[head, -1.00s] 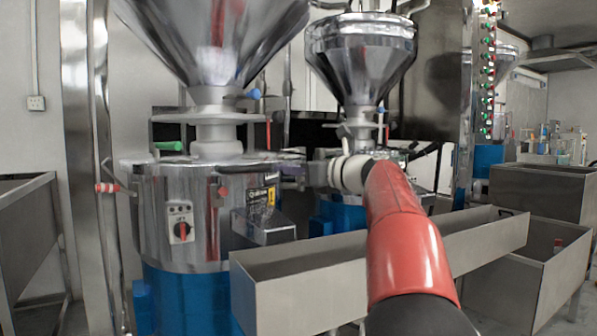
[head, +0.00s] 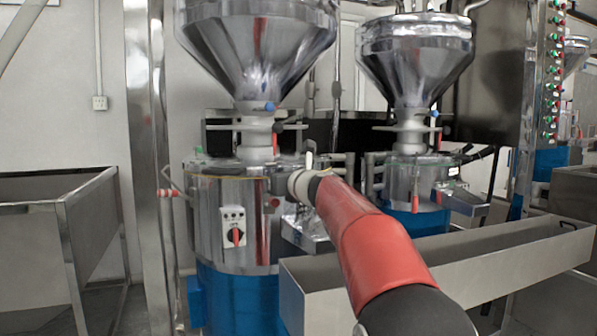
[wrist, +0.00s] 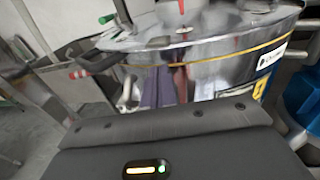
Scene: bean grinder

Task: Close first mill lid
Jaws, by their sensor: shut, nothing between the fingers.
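The nearest mill, a steel drum (head: 215,215) on a blue base (head: 235,298), stands left of centre with a steel hopper (head: 262,50) above it. The drum's flat top rim also shows across the top of the wrist view (wrist: 205,45), tilted and partly cut off. I cannot tell from these frames which part is the lid or how far it is open. My gripper (head: 281,180) is shut and empty at the right side of the drum, near its upper edge; its fingers are mostly hidden behind my wrist. I cannot tell if it touches the drum.
A second mill (head: 405,185) stands to the right, behind my arm. A discharge spout (head: 308,232) and a long steel trough (head: 500,262) lie in front. A steel bin (head: 50,225) is at left. A vertical steel post (head: 148,150) stands left of the mill.

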